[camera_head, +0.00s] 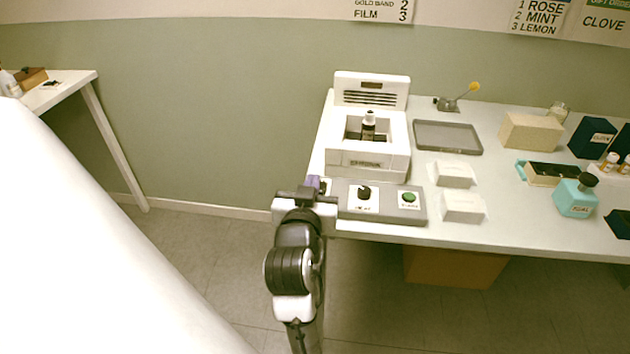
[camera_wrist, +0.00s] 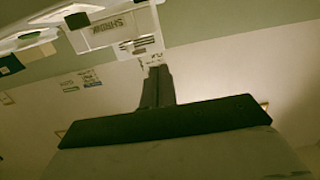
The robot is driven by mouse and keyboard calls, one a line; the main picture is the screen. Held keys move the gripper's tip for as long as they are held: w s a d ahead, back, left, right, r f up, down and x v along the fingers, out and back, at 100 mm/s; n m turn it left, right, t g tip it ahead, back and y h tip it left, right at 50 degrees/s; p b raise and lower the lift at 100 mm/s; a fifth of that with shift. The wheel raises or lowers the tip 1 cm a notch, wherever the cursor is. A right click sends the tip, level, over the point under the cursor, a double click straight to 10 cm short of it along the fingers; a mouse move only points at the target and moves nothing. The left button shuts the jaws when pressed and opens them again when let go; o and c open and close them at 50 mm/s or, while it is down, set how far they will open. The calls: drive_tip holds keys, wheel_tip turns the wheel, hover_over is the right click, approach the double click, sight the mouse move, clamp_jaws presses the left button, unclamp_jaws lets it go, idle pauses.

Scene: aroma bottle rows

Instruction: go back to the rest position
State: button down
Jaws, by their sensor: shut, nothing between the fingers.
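My gripper (camera_head: 318,186) is at the front left corner of the table, beside the left end of a grey control box (camera_head: 385,214). I cannot tell whether it touches the box. In the wrist view my gripper (camera_wrist: 157,72) shows as dark fingers close together, with nothing between them. The arm reaches up to it from the lower middle of the head view.
A white machine (camera_head: 345,158) with a dark bottle (camera_head: 368,126) in its well stands behind the control box. White boxes (camera_head: 463,207), a grey tray (camera_head: 447,137) and a teal bottle (camera_head: 575,196) are to the right. Floor (camera_head: 200,250) left of the table is clear.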

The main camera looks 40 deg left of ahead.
drive_tip(key=shift+s+d+r, duration=0.25)
drive_tip(key=shift+s+d, duration=0.1)
drive_tip(key=shift+s, duration=0.25)
